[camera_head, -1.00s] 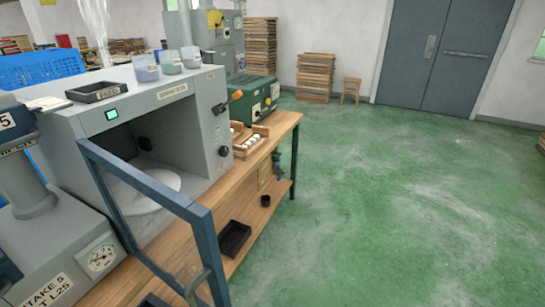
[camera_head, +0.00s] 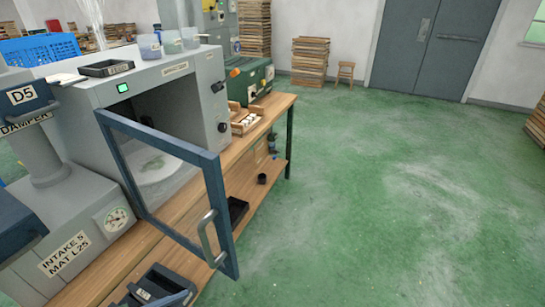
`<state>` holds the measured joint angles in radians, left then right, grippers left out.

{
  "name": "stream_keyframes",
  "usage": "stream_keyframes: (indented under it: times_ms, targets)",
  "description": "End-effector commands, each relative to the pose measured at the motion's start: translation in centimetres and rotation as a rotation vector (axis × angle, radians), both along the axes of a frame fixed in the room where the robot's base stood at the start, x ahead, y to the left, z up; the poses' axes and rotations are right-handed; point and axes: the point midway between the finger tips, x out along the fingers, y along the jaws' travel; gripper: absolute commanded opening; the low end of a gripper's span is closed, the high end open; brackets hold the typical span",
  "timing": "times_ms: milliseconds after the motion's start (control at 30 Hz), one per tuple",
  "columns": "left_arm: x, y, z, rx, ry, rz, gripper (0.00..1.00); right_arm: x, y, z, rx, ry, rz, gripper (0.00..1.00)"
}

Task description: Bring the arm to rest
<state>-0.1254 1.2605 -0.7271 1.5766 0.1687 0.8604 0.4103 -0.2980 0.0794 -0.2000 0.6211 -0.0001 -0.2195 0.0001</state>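Neither of my grippers shows in the head view, and no arm of mine can be made out with certainty. A grey spray booth (camera_head: 80,110) stands on a wooden bench at the left, with a small green light on its front. Its blue-framed glass door (camera_head: 207,190) stands open towards the front right, with a metal handle (camera_head: 207,238). A pale round plate (camera_head: 150,165) lies inside the booth, partly behind the glass.
A grey machine (camera_head: 75,222) with a dial stands left of the booth. A small black tray (camera_head: 107,68) and several cups are on the booth's top. Dark trays (camera_head: 165,283) are low by the bench. The green floor (camera_head: 390,200) is clear to the right.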

Motion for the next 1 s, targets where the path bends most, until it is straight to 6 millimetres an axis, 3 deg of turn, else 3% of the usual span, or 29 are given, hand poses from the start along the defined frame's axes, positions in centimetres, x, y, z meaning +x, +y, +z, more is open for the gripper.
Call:
stream_keyframes:
  times_ms: [133,267,367,400,500,600,700,800,1000]
  targets:
    - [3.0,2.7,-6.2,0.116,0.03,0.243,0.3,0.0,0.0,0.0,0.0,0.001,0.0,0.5]
    - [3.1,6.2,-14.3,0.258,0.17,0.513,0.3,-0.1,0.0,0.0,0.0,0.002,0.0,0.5]
    - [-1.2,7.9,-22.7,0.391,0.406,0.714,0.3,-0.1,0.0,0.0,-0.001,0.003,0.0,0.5]
    - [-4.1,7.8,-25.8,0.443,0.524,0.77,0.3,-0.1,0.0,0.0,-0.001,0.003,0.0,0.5]
    - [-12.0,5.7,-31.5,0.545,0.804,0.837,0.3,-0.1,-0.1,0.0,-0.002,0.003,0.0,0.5]
    - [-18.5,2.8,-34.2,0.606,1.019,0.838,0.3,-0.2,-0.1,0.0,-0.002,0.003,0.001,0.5]
    - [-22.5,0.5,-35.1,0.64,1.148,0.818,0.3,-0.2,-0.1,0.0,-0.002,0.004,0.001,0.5]
    - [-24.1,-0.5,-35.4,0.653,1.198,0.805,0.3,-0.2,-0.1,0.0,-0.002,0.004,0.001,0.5]
    - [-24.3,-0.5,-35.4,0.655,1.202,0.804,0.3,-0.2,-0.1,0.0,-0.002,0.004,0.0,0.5]
